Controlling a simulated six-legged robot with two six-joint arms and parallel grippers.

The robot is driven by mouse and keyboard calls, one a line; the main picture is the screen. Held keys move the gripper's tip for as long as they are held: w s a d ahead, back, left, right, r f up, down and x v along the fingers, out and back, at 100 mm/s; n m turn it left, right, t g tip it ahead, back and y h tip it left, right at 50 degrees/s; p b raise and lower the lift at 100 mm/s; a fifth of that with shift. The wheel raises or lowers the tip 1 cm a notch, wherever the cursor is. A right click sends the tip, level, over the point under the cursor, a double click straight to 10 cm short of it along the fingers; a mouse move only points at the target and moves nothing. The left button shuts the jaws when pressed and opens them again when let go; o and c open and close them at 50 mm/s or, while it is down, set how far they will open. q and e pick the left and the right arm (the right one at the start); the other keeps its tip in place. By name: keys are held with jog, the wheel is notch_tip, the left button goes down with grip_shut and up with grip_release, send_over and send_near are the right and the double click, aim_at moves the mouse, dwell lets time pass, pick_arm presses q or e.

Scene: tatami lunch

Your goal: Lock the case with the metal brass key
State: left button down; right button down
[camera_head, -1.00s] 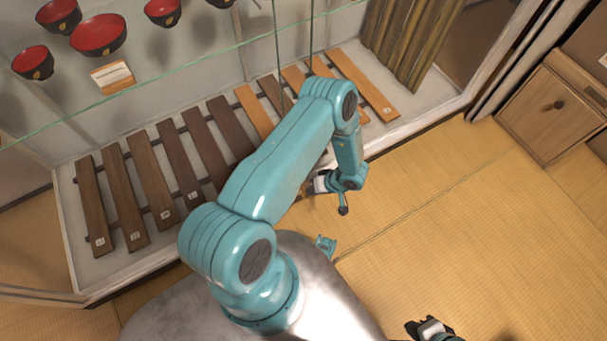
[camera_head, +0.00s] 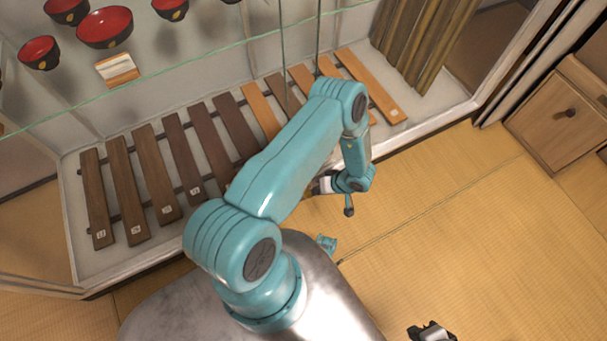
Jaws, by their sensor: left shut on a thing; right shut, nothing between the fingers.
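The case (camera_head: 422,122) is a large glass-fronted display cabinet with a pale frame, across the upper left and middle. My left arm reaches out in front of it. My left gripper (camera_head: 322,187) is low beside the case's front bottom edge, pointing left, and partly hidden by my own arm. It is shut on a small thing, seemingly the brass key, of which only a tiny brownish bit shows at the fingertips. The keyhole cannot be made out. My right gripper (camera_head: 432,331) is at the bottom edge of the view, over the floor, shut and empty, away from the case.
Red and black bowls (camera_head: 105,28) and a small card (camera_head: 117,68) are on the case's glass shelf. Several wooden slats (camera_head: 155,175) lie below. A wooden drawer cabinet (camera_head: 545,125) stands at the right. The tatami floor (camera_head: 450,220) between is clear.

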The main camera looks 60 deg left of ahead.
dwell(0.3)
pick_arm(q)
notch_tip(320, 180, up, 6)
jog(key=p, duration=0.6)
jog(key=w+d+r, duration=0.4)
jog(key=w, duration=0.3)
jog(key=shift+w+d, duration=0.15)
jog(key=shift+w, duration=0.25)
